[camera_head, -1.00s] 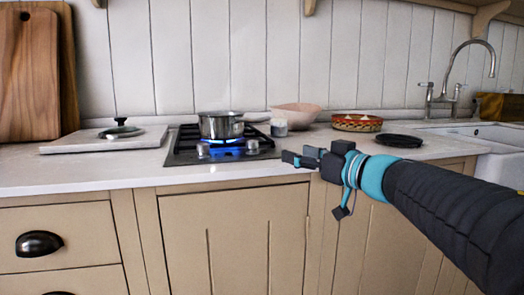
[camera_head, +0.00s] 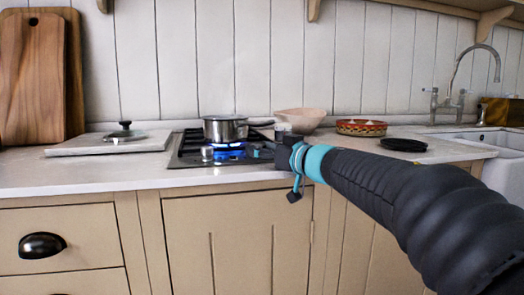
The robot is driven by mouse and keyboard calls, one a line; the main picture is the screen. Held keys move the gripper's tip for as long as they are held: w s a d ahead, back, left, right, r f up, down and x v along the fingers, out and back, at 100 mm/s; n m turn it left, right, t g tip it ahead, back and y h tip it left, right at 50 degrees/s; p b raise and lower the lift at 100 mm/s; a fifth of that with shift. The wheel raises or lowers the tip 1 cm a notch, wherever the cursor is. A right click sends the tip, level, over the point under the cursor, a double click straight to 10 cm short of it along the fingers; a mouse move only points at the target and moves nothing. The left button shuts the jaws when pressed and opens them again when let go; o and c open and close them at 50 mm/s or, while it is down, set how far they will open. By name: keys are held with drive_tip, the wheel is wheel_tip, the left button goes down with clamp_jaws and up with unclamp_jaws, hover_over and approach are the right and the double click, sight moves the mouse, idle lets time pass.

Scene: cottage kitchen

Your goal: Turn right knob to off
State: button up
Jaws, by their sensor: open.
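A black gas stove (camera_head: 190,161) is set in the counter, with a blue flame (camera_head: 228,145) burning under a steel saucepan (camera_head: 225,128). Its left knob (camera_head: 207,153) is a silver cylinder on the front part of the stove. The right knob is mostly or wholly hidden by my gripper (camera_head: 262,151), so its setting cannot be read. My gripper reaches in from the right at the stove's front right corner, its jaws open around or just beside the right knob. I cannot tell whether it touches the knob.
A pink bowl (camera_head: 301,118), a patterned red dish (camera_head: 361,127) and a black round plate (camera_head: 404,144) stand right of the stove. A board (camera_head: 80,147) with a glass lid (camera_head: 124,133) lies to the left. The saucepan handle points right, above my gripper.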

drive_tip(key=shift+w+a, duration=0.2)
clamp_jaws()
